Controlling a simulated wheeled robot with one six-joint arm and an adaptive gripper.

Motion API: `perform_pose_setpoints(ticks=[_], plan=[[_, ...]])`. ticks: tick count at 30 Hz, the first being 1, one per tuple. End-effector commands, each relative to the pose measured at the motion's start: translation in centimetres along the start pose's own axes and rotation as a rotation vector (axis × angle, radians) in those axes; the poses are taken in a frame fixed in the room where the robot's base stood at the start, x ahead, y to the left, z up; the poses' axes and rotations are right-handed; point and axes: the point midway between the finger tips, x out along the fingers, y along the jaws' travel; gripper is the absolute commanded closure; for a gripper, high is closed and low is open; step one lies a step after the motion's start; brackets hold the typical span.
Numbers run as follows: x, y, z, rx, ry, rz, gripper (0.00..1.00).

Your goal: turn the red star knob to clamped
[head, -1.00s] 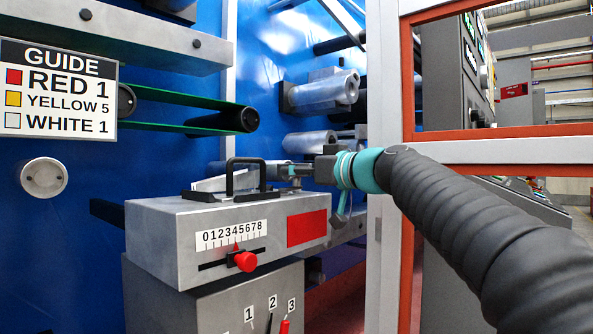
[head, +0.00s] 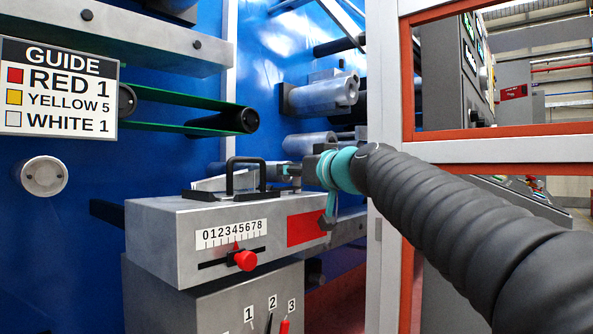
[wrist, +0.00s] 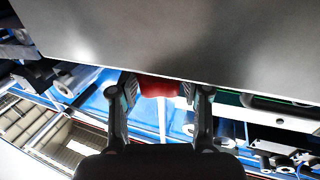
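The red knob (head: 246,260) sits on the front of the grey box, at a slot under a scale numbered 0 to 8. A small red pointer shows above it. My gripper (head: 292,170) is at the right end of the box, near the black handle and well away from the knob. In the wrist view my gripper (wrist: 158,90) has its two fingers spread apart. A red shape (wrist: 160,86) shows between the fingers at the edge of a grey surface. I cannot tell what it is or whether the fingers touch it.
The grey box (head: 155,235) carries a black handle (head: 242,178) on top and a red panel (head: 306,229) in front. Numbered levers (head: 285,326) stand below. A guide sign (head: 58,88) hangs left. A white and orange frame (head: 480,151) stands right, close to my arm.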

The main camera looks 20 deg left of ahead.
Motion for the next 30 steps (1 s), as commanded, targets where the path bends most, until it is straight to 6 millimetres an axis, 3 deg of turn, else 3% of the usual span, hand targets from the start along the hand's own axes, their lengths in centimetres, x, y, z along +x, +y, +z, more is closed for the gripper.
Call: perform_pose_setpoints(ticks=[1, 2, 14, 20, 30], plan=[[0.0, 0.0, 0.0, 0.000, -0.001, 0.000, 0.36], [0.0, 0.0, 0.0, 0.000, -0.001, 0.000, 0.29], [-0.4, 0.0, -0.1, -0.001, 0.000, 0.000, 0.29], [-3.0, 0.0, -0.1, 0.000, 0.001, 0.000, 0.29], [-9.3, 0.1, -0.1, -0.001, 0.001, 0.002, 0.29]])
